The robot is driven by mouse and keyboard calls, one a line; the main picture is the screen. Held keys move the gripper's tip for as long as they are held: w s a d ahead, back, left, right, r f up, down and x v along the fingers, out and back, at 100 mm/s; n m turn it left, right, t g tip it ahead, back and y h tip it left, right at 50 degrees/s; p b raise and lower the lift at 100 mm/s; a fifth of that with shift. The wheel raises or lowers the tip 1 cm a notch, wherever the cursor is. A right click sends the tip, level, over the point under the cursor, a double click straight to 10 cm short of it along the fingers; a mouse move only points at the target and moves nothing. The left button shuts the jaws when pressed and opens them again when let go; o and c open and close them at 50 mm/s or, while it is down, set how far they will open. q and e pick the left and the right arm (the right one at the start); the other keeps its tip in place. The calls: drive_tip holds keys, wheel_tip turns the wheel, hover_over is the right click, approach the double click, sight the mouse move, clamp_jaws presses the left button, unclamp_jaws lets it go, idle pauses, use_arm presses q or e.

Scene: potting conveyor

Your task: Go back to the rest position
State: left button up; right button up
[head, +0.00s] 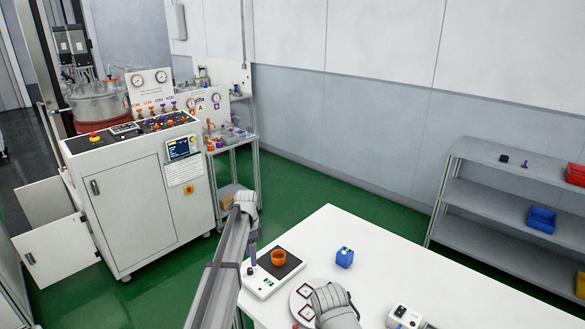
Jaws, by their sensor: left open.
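My left gripper (251,268) hangs small and partly hidden behind my own arm, at the left edge of the white table (390,255). It is open, and I see nothing held in it. It is beside a white device with a black plate (291,264), on which an orange cup (278,257) stands. I cannot tell whether the gripper touches the device. Part of my right arm shows at the bottom middle, but its gripper is not in view.
A blue block (344,258) stands on the table. A white device (402,317) is at the front. Grey shelves (480,199) stand right, a white control cabinet (135,200) left. Green floor lies between.

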use_arm(q)
drive_tip(key=s+d+n, duration=0.3)
drive_tip(key=s+d, duration=0.2)
drive_tip(key=s, duration=0.6)
drive_tip(key=s+d+n, duration=0.2)
drive_tip(key=s+d, duration=0.3)
drive_tip(key=s, duration=0.7)
drive_tip(key=s+d+n+y, duration=0.1)
drive_tip(key=s+d+n, duration=0.2)
drive_tip(key=s, duration=0.9)
drive_tip(key=shift+d+n, duration=0.3)
drive_tip(key=shift+d, duration=0.7)
